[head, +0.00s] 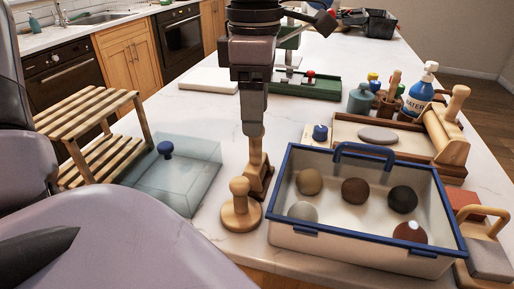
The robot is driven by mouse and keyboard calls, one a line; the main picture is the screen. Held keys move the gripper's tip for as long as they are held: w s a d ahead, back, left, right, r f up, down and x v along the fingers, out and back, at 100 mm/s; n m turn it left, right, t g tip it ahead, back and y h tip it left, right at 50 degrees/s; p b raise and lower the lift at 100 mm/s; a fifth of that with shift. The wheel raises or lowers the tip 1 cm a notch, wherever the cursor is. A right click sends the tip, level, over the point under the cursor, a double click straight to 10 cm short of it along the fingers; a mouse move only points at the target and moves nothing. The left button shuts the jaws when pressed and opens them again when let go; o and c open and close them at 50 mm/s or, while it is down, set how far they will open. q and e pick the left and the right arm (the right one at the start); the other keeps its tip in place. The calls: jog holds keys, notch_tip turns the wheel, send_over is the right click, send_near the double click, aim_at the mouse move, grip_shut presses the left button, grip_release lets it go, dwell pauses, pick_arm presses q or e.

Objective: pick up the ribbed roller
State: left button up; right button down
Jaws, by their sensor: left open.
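My left gripper (254,128) points straight down near the middle of the head view. Its jaws are open, with the fingertips at the top of an upright light wooden handle (255,150). The handle rises from a brown wooden piece (262,182) on the white table; this looks like the ribbed roller, though its ribs are too small to make out. The fingers cover the top of the handle, and I cannot tell whether they touch it. My right gripper does not show.
A round wooden stamp (240,208) stands just in front of the handle. A blue-rimmed bin (362,246) with several balls stands close on the right. A clear box (178,180) with a blue knob lies left. A wooden tray (345,125) and bottles are behind right.

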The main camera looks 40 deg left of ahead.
aim_at(256, 161)
pick_arm(q)
jog(key=shift+w+a+f, duration=0.1)
jog(key=shift+f, duration=3.45)
grip_shut()
